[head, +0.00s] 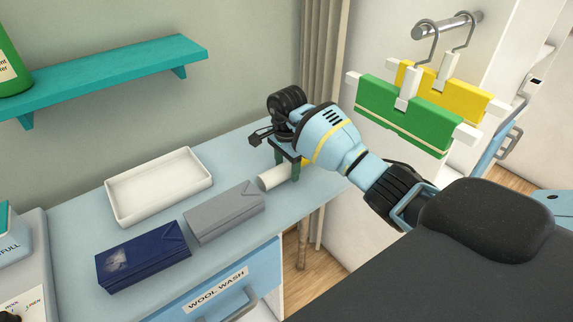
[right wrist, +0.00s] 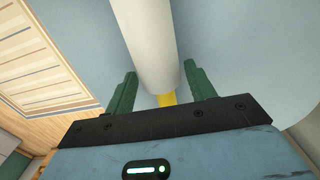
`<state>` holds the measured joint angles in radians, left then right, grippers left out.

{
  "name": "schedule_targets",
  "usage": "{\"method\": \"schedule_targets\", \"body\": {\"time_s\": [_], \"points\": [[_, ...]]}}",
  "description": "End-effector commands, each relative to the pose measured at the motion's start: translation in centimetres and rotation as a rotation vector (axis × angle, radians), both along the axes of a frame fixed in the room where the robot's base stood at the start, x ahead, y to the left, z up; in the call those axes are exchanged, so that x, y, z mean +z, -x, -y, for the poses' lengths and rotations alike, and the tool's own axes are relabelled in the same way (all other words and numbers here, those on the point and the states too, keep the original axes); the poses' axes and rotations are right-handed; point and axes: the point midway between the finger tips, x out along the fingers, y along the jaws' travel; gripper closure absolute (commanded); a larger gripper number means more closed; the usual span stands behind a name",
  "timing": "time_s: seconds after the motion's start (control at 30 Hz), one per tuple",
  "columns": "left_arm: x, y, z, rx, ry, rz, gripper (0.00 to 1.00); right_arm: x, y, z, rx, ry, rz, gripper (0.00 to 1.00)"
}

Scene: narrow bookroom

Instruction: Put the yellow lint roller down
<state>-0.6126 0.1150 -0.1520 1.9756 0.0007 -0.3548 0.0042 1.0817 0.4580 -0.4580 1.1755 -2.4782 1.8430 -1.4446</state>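The lint roller has a white cylinder (head: 272,178) and a yellow handle (head: 305,163). In the head view it appears to lie on the light blue counter (head: 232,164), near its right end. My right gripper (head: 288,165) is over the roller, pointing down, with its green fingers low at the counter. In the right wrist view the white cylinder (right wrist: 148,45) and part of the yellow handle (right wrist: 167,99) show between the spread fingers (right wrist: 160,88), with gaps on both sides. The right gripper is open. My left gripper is out of view.
A white tray (head: 113,196), a grey pack (head: 225,214) and a dark blue pack (head: 143,257) stand left of the roller. A teal shelf (head: 105,76) is above. Green (head: 405,118) and yellow (head: 455,98) hangers hang at right. A curtain (head: 322,50) hangs behind my right gripper.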

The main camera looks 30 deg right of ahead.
Motion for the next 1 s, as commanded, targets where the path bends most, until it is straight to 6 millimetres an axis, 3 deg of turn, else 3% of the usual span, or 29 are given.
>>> {"method": "schedule_targets", "body": {"time_s": [0.07,0.47,0.8,1.0], "points": [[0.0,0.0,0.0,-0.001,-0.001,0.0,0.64,0.1,0.0,0.0,0.0,0.0,0.001,0.35],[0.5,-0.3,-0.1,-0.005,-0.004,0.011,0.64,1.0,-0.1,0.0,0.0,-0.001,0.005,0.35],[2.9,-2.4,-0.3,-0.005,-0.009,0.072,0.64,7.8,-0.1,0.1,-0.001,0.001,0.013,0.35],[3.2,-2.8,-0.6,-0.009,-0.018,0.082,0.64,10.8,-0.1,0.1,0.0,0.0,0.008,0.35]]}}
